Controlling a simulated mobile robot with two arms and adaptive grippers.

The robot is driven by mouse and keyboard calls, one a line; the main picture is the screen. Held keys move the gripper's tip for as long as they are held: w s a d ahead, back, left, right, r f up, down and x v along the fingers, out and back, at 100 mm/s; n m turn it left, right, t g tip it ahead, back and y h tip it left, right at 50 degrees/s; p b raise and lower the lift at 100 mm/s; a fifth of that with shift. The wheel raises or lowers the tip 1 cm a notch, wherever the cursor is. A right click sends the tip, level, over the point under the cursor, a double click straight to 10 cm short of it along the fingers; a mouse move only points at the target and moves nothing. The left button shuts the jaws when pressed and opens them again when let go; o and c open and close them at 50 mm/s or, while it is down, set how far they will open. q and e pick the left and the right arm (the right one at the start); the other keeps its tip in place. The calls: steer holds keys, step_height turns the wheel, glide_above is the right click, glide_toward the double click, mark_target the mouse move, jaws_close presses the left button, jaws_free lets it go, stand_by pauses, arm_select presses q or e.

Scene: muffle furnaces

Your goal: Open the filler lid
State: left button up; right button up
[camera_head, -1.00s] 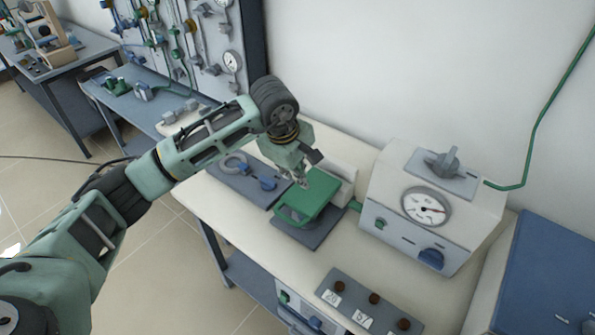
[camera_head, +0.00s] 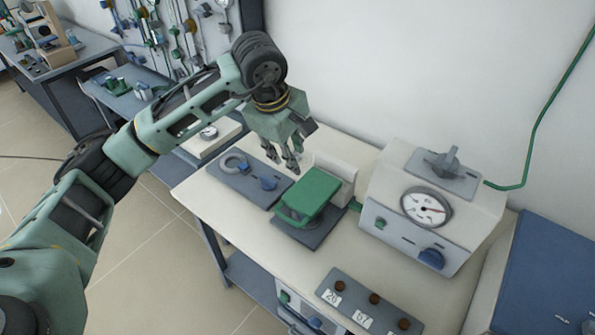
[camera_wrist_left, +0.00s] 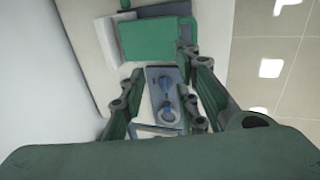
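The green filler lid (camera_head: 312,192) sits on a dark grey base plate (camera_head: 318,235) on the cream bench, and it looks closed. It also shows at the top of the left wrist view (camera_wrist_left: 158,38). My left gripper (camera_head: 291,165) hangs above and just behind the lid's left side, apart from it. Its fingers are spread with nothing between them; the wrist view shows the gap (camera_wrist_left: 160,95). My right gripper is in neither view.
A grey panel with a ring and blue knob (camera_head: 242,178) lies left of the lid. A white block (camera_head: 335,178) stands close behind it. A furnace control box with a dial (camera_head: 425,207) is to the right. A labelled button panel (camera_head: 365,305) is in front.

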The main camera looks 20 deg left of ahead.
arm_select(q)
steer(key=shift+v, duration=1.6)
steer(key=shift+c, duration=0.4)
